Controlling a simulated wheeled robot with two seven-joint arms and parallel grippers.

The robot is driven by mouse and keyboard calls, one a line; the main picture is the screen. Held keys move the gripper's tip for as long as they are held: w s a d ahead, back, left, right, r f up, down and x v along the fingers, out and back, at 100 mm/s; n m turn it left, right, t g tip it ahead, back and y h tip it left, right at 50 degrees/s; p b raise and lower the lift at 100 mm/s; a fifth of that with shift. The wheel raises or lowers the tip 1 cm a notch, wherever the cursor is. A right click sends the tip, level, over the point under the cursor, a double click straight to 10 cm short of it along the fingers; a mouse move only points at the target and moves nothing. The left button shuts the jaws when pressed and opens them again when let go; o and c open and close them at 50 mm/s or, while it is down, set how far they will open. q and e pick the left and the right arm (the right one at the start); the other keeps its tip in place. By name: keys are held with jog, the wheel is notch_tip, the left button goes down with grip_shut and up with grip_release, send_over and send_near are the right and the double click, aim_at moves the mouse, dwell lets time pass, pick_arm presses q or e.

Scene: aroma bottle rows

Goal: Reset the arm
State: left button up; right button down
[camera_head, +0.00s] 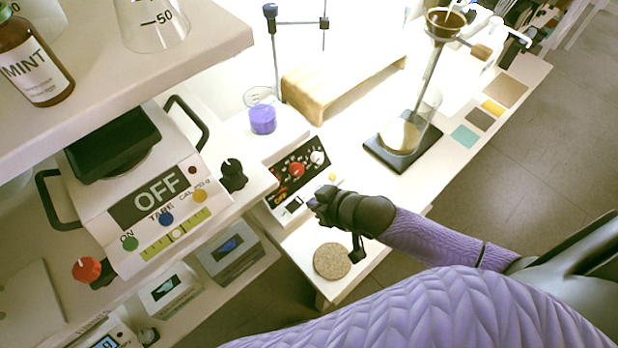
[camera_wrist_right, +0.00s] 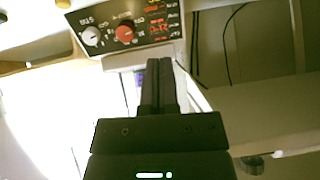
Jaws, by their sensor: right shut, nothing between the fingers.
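My right arm comes in from the right in the head view, with a purple sleeve. Its black gripper (camera_head: 322,204) is shut and empty, in front of the hot plate's control panel (camera_head: 297,170). In the right wrist view the two black fingers (camera_wrist_right: 160,80) lie together with nothing between them. The control panel (camera_wrist_right: 125,32), with a white and a red knob, shows beyond the fingertips. My left gripper does not show in either view.
A round cork mat (camera_head: 331,261) lies on the bench below the gripper. A scale reading OFF (camera_head: 157,196) and a mint bottle (camera_head: 33,68) stand at left. A beaker of purple liquid (camera_head: 262,119), a wooden stand (camera_head: 345,78) and a funnel stand (camera_head: 402,150) are farther back.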

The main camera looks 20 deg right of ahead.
jog(key=s+r+m+g+h, duration=0.1)
jog(key=s+r+g+h, duration=0.15)
jog(key=s, duration=0.55)
jog(key=s+r+m+g+h, duration=0.1)
jog(key=s+r+g, duration=0.25)
jog(key=s, duration=0.35)
notch_tip(320, 180, down, 21)
jog(key=s+d+b, duration=0.1)
jog(key=s+b, duration=0.1)
jog(key=b, duration=0.2)
jog(key=s+d+f+n+g+b, duration=0.1)
jog(key=s+d+f+b, duration=0.1)
jog(key=s+f, duration=1.1)
jog(key=shift+s+d+f+g, duration=0.3)
jog(key=shift+d, duration=0.15)
